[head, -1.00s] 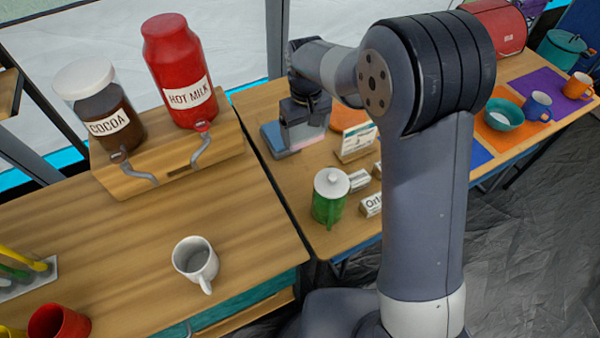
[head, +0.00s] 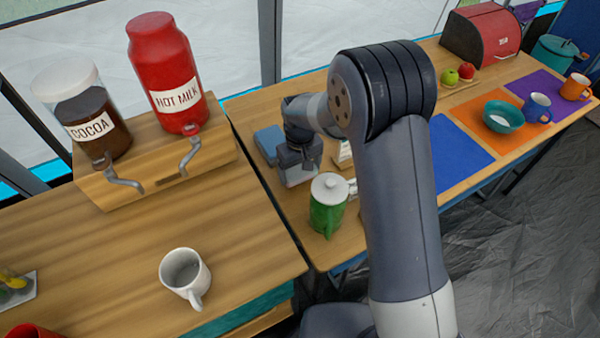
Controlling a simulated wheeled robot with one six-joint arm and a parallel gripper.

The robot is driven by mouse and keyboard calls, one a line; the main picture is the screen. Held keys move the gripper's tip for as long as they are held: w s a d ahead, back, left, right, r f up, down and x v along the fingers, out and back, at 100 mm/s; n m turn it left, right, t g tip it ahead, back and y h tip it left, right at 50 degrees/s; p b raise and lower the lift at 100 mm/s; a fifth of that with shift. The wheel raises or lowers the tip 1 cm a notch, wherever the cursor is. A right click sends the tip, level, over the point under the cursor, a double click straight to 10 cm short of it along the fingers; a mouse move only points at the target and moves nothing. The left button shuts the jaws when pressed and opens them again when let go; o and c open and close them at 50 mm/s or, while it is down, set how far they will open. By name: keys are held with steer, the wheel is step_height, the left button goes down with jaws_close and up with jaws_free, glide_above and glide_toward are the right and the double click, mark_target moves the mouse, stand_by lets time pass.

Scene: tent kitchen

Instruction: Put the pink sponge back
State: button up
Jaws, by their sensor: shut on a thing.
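My gripper (head: 298,172) is low over the wooden counter (head: 247,108), between a flat blue-grey block (head: 268,143) and a green pitcher with a white lid (head: 328,212). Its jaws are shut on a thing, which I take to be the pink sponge. A pink edge showed at the jaws a second ago. The sponge itself is hidden by the gripper now. I cannot tell whether it touches the counter.
A white card (head: 342,155) and a small white block are partly hidden by my arm. Left are a cocoa jar (head: 93,125), a red hot milk jar (head: 163,70) and a white mug (head: 184,275). Blue (head: 452,155) and orange mats lie right.

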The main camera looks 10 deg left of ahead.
mark_target(300, 170)
steer(key=shift+f, duration=1.05)
steer(key=o, duration=0.8)
steer(key=shift+f, duration=0.1)
step_height(300, 170, up, 12)
steer(key=shift+r, duration=0.15)
